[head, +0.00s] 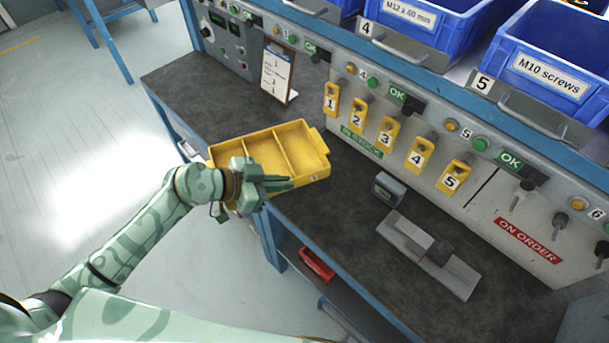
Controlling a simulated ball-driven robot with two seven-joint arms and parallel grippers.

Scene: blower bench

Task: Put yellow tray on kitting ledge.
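The yellow tray (301,139) has several compartments, which look empty, and a lug at its right end. It is over the front part of the dark bench top (205,85), near the front edge. My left gripper (288,184) is at the tray's near side, with its fingers pointing right and overlapping the near wall. The fingers look close together; whether they pinch the wall is not clear. The gripper hides part of the tray's near left corner. No surface is marked as the kitting ledge, so I cannot tell which it is. My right gripper is not in view.
A grey plate fixture (405,236) and a small dark box (387,188) are on the bench to the right. Yellow numbered tags (388,130) hang on the back panel. Blue bins (550,75) stand above. A red bin (317,264) is below the bench top.

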